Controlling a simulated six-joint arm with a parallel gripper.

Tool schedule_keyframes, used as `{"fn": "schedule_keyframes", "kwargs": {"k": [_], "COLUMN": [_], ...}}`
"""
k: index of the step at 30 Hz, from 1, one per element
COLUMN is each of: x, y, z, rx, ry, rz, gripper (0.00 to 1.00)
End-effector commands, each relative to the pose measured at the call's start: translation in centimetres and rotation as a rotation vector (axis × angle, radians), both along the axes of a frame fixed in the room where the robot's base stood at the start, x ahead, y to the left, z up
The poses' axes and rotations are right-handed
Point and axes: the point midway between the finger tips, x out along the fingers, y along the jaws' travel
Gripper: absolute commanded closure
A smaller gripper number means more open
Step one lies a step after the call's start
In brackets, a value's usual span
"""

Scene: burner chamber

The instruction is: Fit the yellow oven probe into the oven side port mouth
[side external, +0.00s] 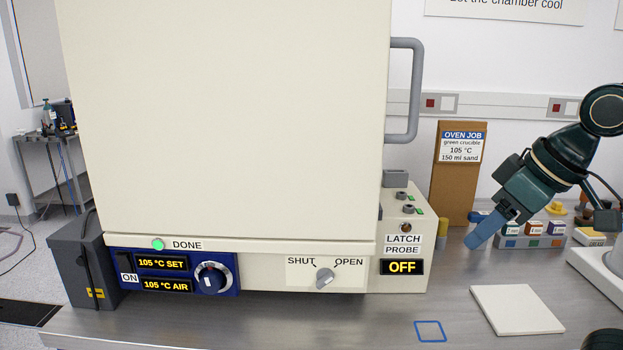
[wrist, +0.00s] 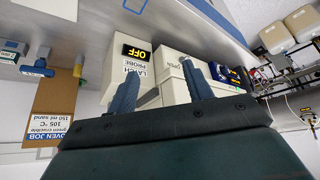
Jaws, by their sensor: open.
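A small upright yellow-and-grey cylinder (side external: 442,233) stands at the right side of the oven, partly behind its side box; it may be the yellow oven probe. A yellow piece (wrist: 77,70) also shows beside the box in the wrist view. The oven (side external: 225,120) is large and cream. Its side box (side external: 391,228) carries the LATCH PROBE label and an OFF display; a small dark round opening (side external: 405,227) sits above the label. I cannot tell whether this is the port mouth. My gripper (side external: 474,243) is open and empty, right of the box, above the table, fingers pointing down-left.
A cardboard OVEN JOB board (side external: 452,205) stands behind. A rack of small boxes (side external: 530,240) is behind my gripper. A pale square pad (side external: 516,309) and a blue outlined square (side external: 430,331) lie in front. The oven's grey handle (side external: 418,90) juts out right.

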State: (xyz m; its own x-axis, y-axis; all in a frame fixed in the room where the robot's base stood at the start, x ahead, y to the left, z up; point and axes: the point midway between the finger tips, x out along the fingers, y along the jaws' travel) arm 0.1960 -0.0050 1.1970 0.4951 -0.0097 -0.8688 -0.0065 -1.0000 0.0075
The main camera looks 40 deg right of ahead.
Motion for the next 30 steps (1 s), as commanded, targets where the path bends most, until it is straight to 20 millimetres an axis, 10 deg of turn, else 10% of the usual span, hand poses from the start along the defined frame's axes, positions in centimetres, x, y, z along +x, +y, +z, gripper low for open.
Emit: {"fn": "schedule_keyframes", "kwargs": {"k": [14, 30], "x": [9.4, 17.8], "y": [-5.6, -21.5], "z": [0.8, 0.5], "rx": [-0.029, -0.068], "ry": [-0.152, -0.438], "rz": [-0.055, -0.206], "gripper": [0.49, 0.49]}}
